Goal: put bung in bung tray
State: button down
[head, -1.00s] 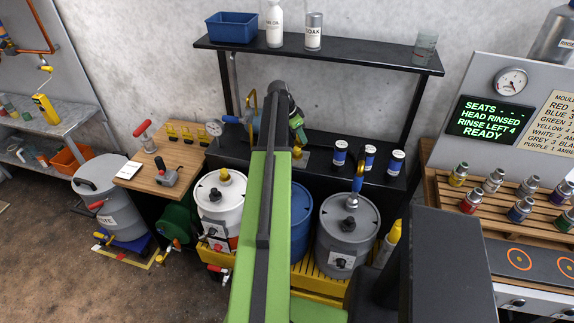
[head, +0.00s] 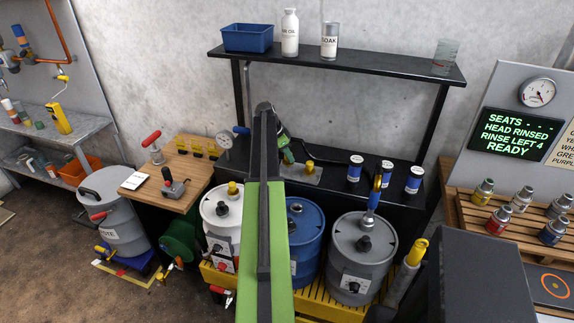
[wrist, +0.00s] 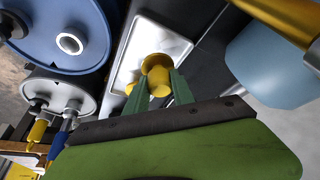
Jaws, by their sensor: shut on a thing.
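My gripper (wrist: 157,86) is shut on a yellow bung (wrist: 157,65), which sits between its green fingertips. In the wrist view the held bung is in front of the pale bung tray (wrist: 177,43); I cannot tell whether it touches it. Another bit of yellow shows beside the left finger, partly hidden. In the head view the tray (head: 296,176) lies on the black bench behind the drums, with a yellow bung (head: 310,166) at it. My gripper (head: 287,156) is just left of that, partly hidden by my arm. The blue drum (head: 312,222) has an open hole in its lid.
A white drum (head: 216,207) and a grey drum (head: 345,265) flank the blue drum. Several blue-and-white cans stand right of the tray, including one (head: 355,168) nearest it. A black shelf (head: 350,63) spans above the bench. A gauge (head: 224,140) stands left.

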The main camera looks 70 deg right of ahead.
notch_tip(320, 180, down, 3)
jog(key=shift+r+b, duration=0.1)
jog(key=shift+b, duration=0.65)
jog(key=shift+r, duration=0.25)
jog(key=shift+f, duration=0.15)
jog(key=c, duration=1.5)
grip_release()
jog(key=shift+f, duration=0.1)
jog(key=shift+c, duration=0.2)
jog(key=o, duration=0.5)
jog(key=shift+c, duration=0.2)
jog(key=shift+r, duration=0.2)
